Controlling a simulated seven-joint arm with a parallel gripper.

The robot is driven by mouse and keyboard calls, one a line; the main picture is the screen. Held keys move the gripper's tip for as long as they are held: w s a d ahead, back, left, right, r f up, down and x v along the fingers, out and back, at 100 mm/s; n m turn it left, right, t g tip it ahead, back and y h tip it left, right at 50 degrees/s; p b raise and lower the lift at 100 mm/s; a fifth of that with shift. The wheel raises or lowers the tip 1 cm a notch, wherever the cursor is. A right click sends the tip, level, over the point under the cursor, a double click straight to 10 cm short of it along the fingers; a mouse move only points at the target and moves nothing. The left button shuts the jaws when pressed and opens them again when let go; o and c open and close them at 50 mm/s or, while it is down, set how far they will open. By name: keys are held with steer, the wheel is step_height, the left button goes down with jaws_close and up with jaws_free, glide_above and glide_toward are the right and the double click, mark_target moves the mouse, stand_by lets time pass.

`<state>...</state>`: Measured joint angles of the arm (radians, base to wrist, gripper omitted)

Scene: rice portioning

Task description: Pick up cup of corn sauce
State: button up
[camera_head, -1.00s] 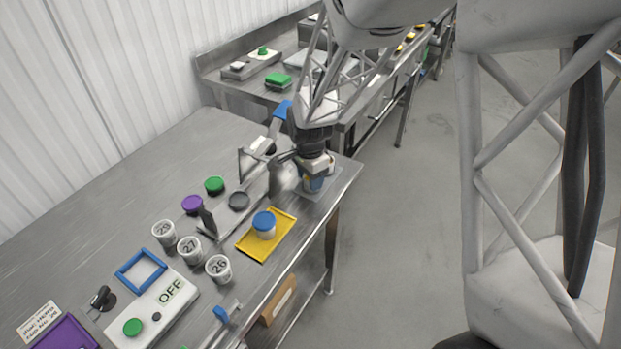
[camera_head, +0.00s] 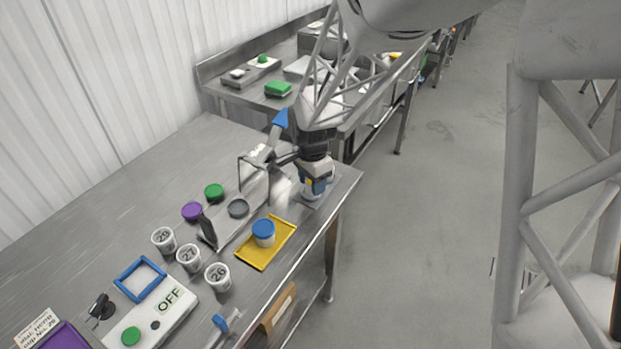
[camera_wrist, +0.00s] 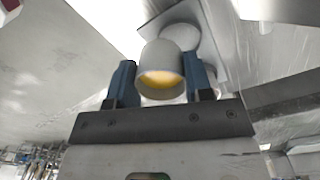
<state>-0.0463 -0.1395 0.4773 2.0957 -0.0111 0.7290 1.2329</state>
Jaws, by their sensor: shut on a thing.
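My gripper (camera_head: 316,183) is at the right corner of the near steel table, over a small grey plate. In the wrist view, its two blue fingers (camera_wrist: 160,84) are shut on a pale cup (camera_wrist: 160,56), one on each side. The cup's round opening faces the camera and shows yellow contents, which look like the corn sauce. In the head view, the cup is mostly hidden by the gripper. I cannot tell whether it is clear of the plate.
A yellow tray (camera_head: 276,251) holds a blue-lidded cup (camera_head: 263,233). A clear stand (camera_head: 253,181) is close to my gripper's left. Numbered white cups (camera_head: 189,258), a purple lid (camera_head: 192,211), a green lid (camera_head: 214,192) and a switch box (camera_head: 150,318) are farther left.

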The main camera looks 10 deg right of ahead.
steer(key=s+r, duration=0.1)
steer(key=s, duration=1.2)
steer(key=shift+s+d+r, duration=0.15)
steer(key=shift+s+d, duration=0.1)
steer(key=shift+d, duration=0.05)
stand_by(0.3)
steer(key=shift+s, duration=0.15)
steer(key=shift+a, duration=0.1)
stand_by(0.8)
